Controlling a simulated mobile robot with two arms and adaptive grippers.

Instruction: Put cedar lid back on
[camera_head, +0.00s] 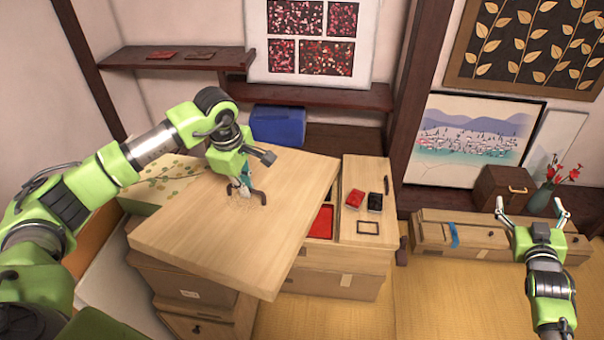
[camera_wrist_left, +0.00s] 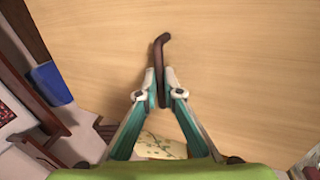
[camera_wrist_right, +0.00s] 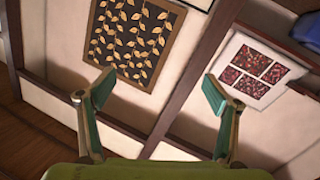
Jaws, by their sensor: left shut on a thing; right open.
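The cedar lid (camera_head: 200,240) is a broad pale wooden board with a dark bent handle (camera_head: 262,197) on its top. My left gripper (camera_head: 243,190) is shut on this handle. The left wrist view shows the fingers (camera_wrist_left: 165,88) closed around the dark handle (camera_wrist_left: 162,48) against the lid's face. The lid lies askew over a wooden box (camera_head: 335,283), covering its left part. A red-lined compartment (camera_head: 320,222) shows beside the lid's right edge. Whether the lid touches the box I cannot tell. My right gripper (camera_head: 530,208) is open and empty at the right, away from the lid.
On the box's right part lie a red item (camera_head: 355,198), a black item (camera_head: 376,202) and a small dark frame (camera_head: 368,227). A blue bin (camera_head: 278,125) stands behind. A long low box (camera_head: 470,236) and a red-flowered vase (camera_head: 543,200) are near my right gripper.

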